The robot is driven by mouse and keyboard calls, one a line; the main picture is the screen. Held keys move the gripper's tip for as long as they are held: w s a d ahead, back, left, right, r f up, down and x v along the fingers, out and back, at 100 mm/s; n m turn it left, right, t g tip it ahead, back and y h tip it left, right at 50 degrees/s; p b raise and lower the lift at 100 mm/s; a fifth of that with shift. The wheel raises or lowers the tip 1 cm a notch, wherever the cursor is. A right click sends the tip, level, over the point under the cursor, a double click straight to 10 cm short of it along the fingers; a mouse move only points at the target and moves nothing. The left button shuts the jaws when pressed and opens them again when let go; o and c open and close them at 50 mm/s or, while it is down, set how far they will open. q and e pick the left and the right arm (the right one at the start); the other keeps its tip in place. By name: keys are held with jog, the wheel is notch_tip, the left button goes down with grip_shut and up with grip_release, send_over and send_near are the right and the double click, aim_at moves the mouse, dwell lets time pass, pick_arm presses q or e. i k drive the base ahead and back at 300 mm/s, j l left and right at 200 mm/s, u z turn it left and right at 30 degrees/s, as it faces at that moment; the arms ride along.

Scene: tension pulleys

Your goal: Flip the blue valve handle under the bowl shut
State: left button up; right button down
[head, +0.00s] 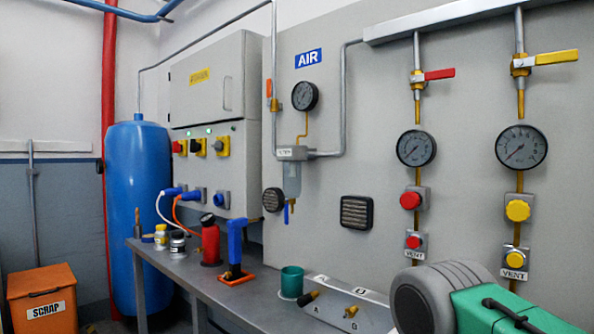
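The small blue valve handle (286,213) hangs straight down below the clear filter bowl (291,181) on the grey wall panel, near the middle of the head view. It is too small to make out much of the valve body behind it. The bowl hangs from a grey filter head (292,153) with a pipe on each side. Neither of my grippers is in view.
A grey bench (215,291) below holds a blue tool on an orange base (236,250), a red bottle (210,240) and a green cup (291,283).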

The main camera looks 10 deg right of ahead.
aim_at(286, 202)
jog(key=i+j+z, duration=0.5)
jog(key=j, duration=0.15)
jog(key=i+j+z, duration=0.25)
jog(key=k+j, duration=0.05)
jog(key=j, duration=0.05)
